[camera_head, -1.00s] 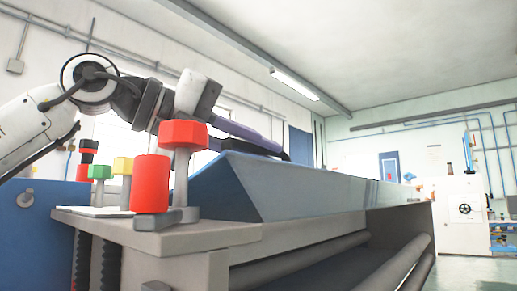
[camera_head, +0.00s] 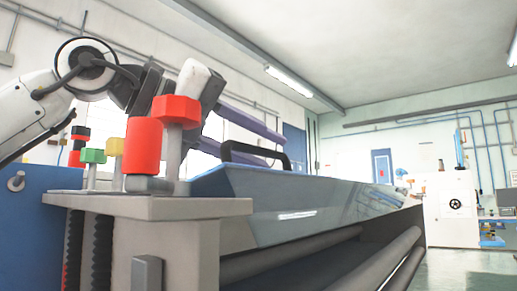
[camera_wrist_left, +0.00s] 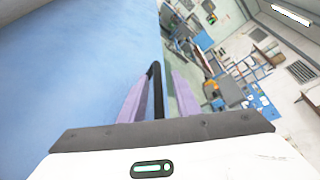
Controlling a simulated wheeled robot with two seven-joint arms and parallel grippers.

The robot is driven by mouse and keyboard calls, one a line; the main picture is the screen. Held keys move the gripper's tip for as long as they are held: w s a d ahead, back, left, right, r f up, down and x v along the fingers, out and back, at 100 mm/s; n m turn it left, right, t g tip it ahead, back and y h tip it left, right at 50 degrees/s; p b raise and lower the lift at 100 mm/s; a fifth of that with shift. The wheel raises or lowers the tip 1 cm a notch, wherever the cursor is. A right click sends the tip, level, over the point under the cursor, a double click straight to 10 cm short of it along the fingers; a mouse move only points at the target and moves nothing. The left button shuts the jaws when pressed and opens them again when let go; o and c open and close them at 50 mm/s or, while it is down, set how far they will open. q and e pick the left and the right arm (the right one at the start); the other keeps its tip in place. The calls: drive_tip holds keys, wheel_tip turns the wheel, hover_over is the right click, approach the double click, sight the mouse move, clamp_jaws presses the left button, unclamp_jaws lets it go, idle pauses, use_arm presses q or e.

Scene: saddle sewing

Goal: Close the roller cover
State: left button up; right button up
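The roller cover (camera_head: 300,205) is a long panel with a shiny grey-blue front face on top of the machine, lying low over the rollers. Its blue surface (camera_wrist_left: 80,70) fills the left of the wrist view. A black bar handle (camera_head: 238,148) stands up from its top. My left gripper (camera_head: 281,150) is at the handle with its purple fingers spread. In the left wrist view the handle (camera_wrist_left: 155,85) stands between the two fingers, with a gap on the right side; contact on the left is unclear. My right gripper is not in view.
A red cylinder (camera_head: 143,146), a red-capped post (camera_head: 176,112) and green and yellow knobs stand on the machine's near-left end (camera_head: 150,207). Grey rollers (camera_head: 350,262) lie under the cover. A white machine (camera_head: 447,207) stands farther off at right.

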use_arm(q)
drive_tip(key=r+p, duration=0.1)
drive_tip(key=r, duration=0.2)
drive_tip(key=r+p, duration=0.1)
drive_tip(key=r, duration=0.2)
drive_tip(key=r+p, duration=0.1)
drive_tip(key=r, duration=0.2)
drive_tip(key=shift+s+d+r, duration=0.15)
drive_tip(key=shift+s+r, duration=0.15)
drive_tip(key=shift+w+p, duration=0.2)
drive_tip(key=shift+p, duration=0.1)
